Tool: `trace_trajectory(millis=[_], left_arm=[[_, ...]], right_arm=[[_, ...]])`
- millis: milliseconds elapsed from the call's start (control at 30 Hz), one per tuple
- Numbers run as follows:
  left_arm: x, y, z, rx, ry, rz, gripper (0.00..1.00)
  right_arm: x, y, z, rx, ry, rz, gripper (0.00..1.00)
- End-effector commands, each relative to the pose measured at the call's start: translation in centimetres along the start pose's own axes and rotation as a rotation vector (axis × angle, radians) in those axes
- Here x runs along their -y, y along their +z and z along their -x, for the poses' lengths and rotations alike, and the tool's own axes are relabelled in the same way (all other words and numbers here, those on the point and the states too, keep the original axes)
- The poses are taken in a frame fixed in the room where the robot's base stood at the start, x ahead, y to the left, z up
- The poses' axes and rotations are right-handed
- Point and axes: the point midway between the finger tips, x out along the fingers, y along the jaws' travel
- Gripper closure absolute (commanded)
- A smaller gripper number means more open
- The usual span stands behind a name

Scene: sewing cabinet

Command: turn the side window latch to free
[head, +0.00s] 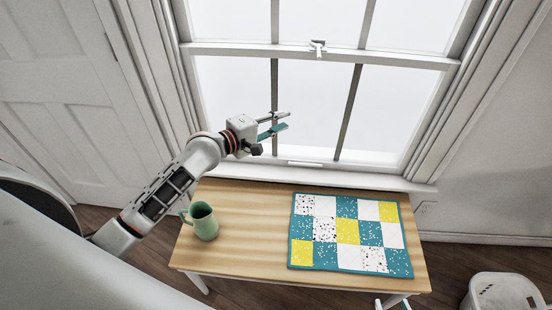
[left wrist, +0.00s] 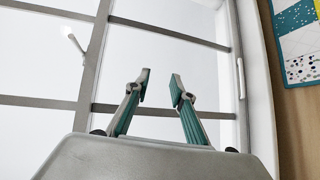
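The window latch (head: 317,47), a small pale lever on a mount, sits on the window's middle rail at the top of the head view. In the left wrist view, the latch (left wrist: 75,45) is at upper left, sticking out from the rail. My left gripper (head: 287,120) is in front of the lower panes, below and left of the latch, apart from it. Its teal-padded fingers are open and empty, as the left wrist view shows (left wrist: 160,76). My right gripper (head: 392,305) shows only its fingertips at the bottom edge, spread apart with nothing seen between them.
A wooden table (head: 250,255) stands below the window. It bears a green mug (head: 204,221) and a patchwork quilt piece (head: 347,232). A white handle (head: 305,163) is on the lower sash. A white basket (head: 503,291) stands at lower right. The space before the panes is clear.

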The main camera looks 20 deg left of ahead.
Motion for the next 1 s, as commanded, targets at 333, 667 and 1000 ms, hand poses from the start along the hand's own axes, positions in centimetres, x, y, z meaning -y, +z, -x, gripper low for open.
trace_trajectory(millis=[333, 667, 1000], left_arm=[[5.9, 2.0, 1.6, -0.022, -0.067, -0.208, 0.76], [9.6, 3.4, 3.0, -0.030, -0.114, -0.359, 0.76], [10.1, 3.6, 3.3, -0.030, -0.121, -0.388, 0.76]], right_arm=[[0.1, 0.3, -0.1, 0.002, 0.000, 0.000, 0.60], [0.1, 0.5, -0.2, 0.003, -0.001, -0.001, 0.60], [0.1, 0.5, -0.2, 0.003, -0.001, -0.001, 0.60]])
